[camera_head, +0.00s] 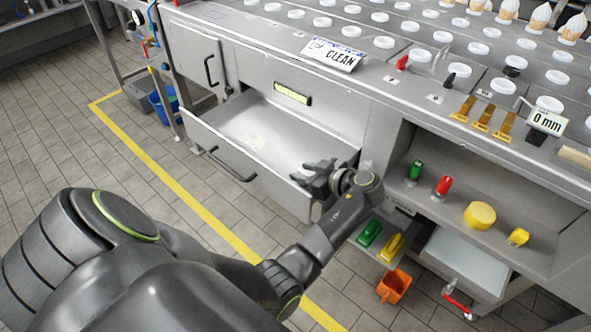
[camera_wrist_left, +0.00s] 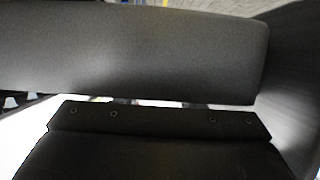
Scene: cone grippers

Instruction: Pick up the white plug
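Several white round caps (camera_head: 383,42) sit in rows on the steel counter top; I cannot tell which, if any, is the white plug. A pale, blurry patch (camera_head: 256,142) lies on the floor of the open drawer (camera_head: 225,152); its shape is unclear. My left gripper (camera_head: 308,173) is at the drawer's right front corner, low beside the counter and away from the caps. I see nothing clearly held in it, but its finger gap is unclear. The left wrist view is mostly filled by dark gripper parts (camera_wrist_left: 160,140). My right gripper is not in view.
Tiled floor at left is clear.

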